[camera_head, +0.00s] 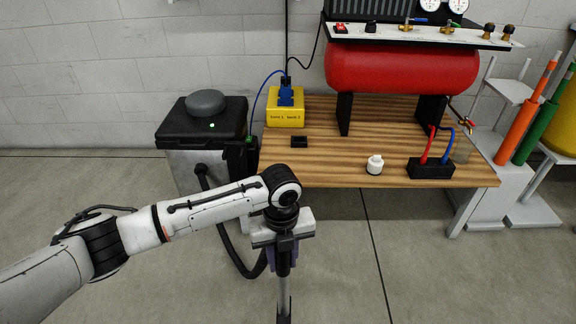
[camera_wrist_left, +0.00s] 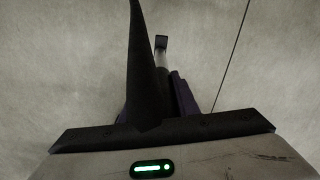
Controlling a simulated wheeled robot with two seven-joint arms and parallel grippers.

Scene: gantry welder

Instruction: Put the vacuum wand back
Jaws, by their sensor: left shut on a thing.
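My left gripper (camera_head: 283,256) is shut on the vacuum wand (camera_head: 284,290), in front of the bench's left front corner. In the left wrist view, the wand's tube end (camera_wrist_left: 161,46) shows beyond a dark tapering part and the purple finger pads. My right gripper is out of view.
The wooden bench (camera_head: 325,172) stands behind the wand. It carries a yellow box (camera_head: 286,117), a white bottle (camera_head: 375,164), a black block with red and blue leads (camera_head: 431,168) and a red tank (camera_head: 400,70). The floor in front is clear.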

